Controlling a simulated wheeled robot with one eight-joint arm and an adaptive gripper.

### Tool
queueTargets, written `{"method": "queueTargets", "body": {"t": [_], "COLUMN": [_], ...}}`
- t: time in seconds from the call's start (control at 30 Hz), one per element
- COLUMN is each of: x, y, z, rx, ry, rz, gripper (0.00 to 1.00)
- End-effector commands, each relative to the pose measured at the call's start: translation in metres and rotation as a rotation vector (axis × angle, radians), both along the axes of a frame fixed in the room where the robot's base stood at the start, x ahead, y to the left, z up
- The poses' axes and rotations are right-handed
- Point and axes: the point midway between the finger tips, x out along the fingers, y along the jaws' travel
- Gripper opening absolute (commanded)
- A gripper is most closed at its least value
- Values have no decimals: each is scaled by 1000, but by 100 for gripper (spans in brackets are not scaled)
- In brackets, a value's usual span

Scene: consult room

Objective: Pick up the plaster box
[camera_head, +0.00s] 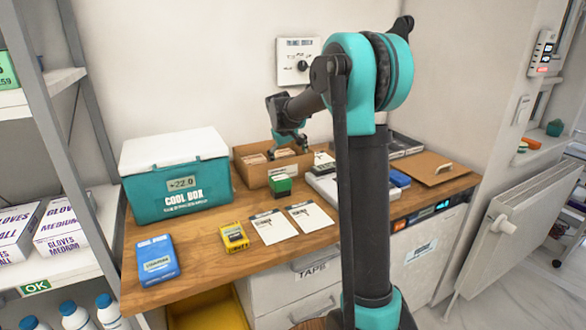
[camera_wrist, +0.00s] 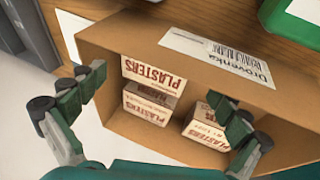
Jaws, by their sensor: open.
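Small cream plaster boxes with red lettering lie in an open cardboard carton (camera_head: 250,174) on the wooden counter. In the wrist view, one plaster box (camera_wrist: 152,75) is stacked above another plaster box (camera_wrist: 147,110) at the left, near the carton's labelled wall (camera_wrist: 250,92). More plaster boxes (camera_wrist: 204,131) sit at the right, partly hidden by a finger. My gripper (camera_wrist: 157,86) is open above the carton, its fingers apart on either side of the left stack. In the head view, my gripper (camera_head: 289,142) hangs over the carton.
A teal cool box (camera_head: 178,193) stands left of the carton. A green-topped item (camera_head: 280,184) is just in front of it. White cards (camera_head: 272,226), a yellow box (camera_head: 234,236) and a blue box (camera_head: 157,260) lie nearer the front edge. A clipboard (camera_head: 434,168) lies at right.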

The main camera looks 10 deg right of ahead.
Motion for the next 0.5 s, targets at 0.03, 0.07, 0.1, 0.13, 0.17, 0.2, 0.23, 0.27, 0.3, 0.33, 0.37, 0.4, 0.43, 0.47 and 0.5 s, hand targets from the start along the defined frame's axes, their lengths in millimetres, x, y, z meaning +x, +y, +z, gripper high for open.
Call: {"method": "queueTargets", "body": {"t": [0.03,0.07,0.1,0.13,0.17,0.2,0.23,0.27,0.3,0.33,0.37,0.4,0.43,0.47,0.5], "x": [3,5,7,9,10,13,14,15,15,16,16,16,16,16,16], "y": [-2,-4,-6,-7,-8,-8,-9,-9,-10,-10,-10,-10,-10,-10,-10], "z": [-6,-10,-15,-19,-23,-28,-31,-34,-37,-38,-38,-38,-38,-38,-38], "rx": [0,0,-1,-1,0,0,0,0,0,0,0,0,0,0,0], "ry": [0,0,-1,-1,0,0,0,0,0,0,0,0,0,0,0], "rz": [-1,-1,-1,-1,0,0,0,0,0,0,0,0,0,0,0], "gripper": [100,100,100,100,100,100,100,100,100,100,100,100,100,100,100]}}
